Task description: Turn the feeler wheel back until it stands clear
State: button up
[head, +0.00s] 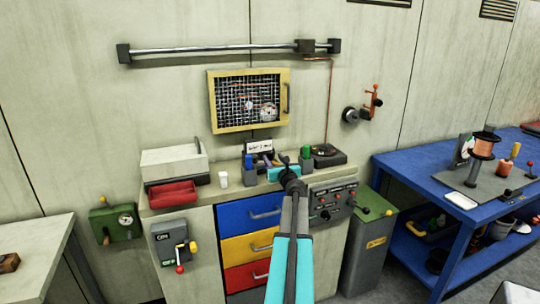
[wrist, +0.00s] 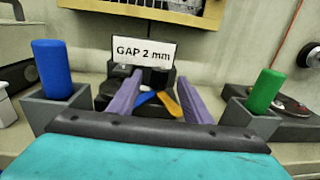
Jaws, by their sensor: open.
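A white card reading "GAP 2 mm" (wrist: 145,50) stands on a dark fixture (wrist: 158,76) at the back of the bench. Blue (wrist: 146,98) and orange (wrist: 170,103) pieces show low in front of it; I cannot tell which part is the feeler wheel. My gripper (wrist: 156,92) is open, its two purple fingers reaching toward the fixture on either side of these pieces. I cannot tell whether they touch. In the head view the card (head: 259,147) shows behind my gripper (head: 268,159), and my arm hides part of the bench.
A blue peg (wrist: 52,66) and a green peg (wrist: 265,90) stand in grey blocks to either side. A meshed yellow-framed window (head: 213,103) hangs above. A red tray (head: 172,193) and white cup (head: 224,179) are at left. A blue table (head: 410,165) stands right.

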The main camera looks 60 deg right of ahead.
aim_at(272, 156)
jog(key=shift+p+x, duration=0.35)
jog(key=shift+x, duration=2.15)
jog(key=shift+c, duration=0.3)
grip_shut()
